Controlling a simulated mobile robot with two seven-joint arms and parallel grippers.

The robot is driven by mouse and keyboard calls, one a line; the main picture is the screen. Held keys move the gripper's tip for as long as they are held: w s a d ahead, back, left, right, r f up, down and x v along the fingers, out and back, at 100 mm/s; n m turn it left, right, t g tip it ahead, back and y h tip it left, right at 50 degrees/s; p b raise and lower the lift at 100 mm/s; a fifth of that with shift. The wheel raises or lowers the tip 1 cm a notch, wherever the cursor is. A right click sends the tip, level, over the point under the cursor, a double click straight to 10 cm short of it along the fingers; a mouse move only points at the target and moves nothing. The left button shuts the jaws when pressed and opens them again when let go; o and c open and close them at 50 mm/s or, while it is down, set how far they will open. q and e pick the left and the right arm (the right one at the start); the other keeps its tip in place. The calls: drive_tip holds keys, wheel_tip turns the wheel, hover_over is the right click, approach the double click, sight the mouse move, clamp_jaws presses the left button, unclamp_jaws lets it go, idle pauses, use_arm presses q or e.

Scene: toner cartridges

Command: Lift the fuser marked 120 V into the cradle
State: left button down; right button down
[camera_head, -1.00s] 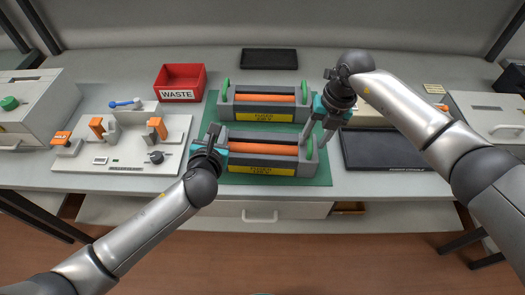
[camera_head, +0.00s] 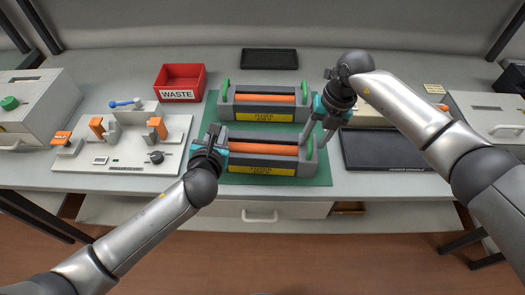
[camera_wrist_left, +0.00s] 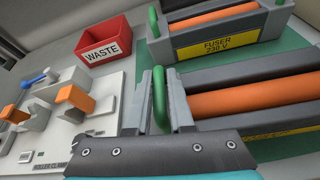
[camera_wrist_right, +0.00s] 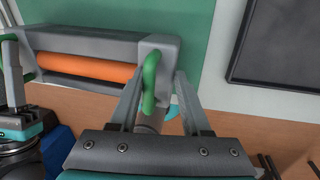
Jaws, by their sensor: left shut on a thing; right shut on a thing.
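The near fuser (camera_head: 262,161) is a grey block with an orange roller, a yellow label and green end handles. It is on the green mat or just above it; I cannot tell which. Its label is too small to read. My left gripper (camera_head: 219,140) is shut on its left handle (camera_wrist_left: 160,98). My right gripper (camera_head: 314,137) is shut on its right handle (camera_wrist_right: 150,82). The far fuser (camera_head: 264,102) sits behind it, its label reading 230 V in the left wrist view (camera_wrist_left: 214,48). A dark flat tray (camera_head: 385,150) at the right has small unreadable lettering; I cannot tell whether it is the cradle.
The red WASTE bin (camera_head: 180,82) stands behind left. A white roller-clamp board (camera_head: 128,147) with orange clamps lies left of the green mat (camera_head: 322,174). A small black tray (camera_head: 269,58) is at the back. Printer-like units stand at both sides.

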drive_tip(key=shift+f, duration=0.15)
use_arm(q)
drive_tip(key=shift+r, duration=0.15)
drive_tip(key=shift+w+r, duration=0.1)
use_arm(e)
drive_tip(key=shift+r, duration=0.2)
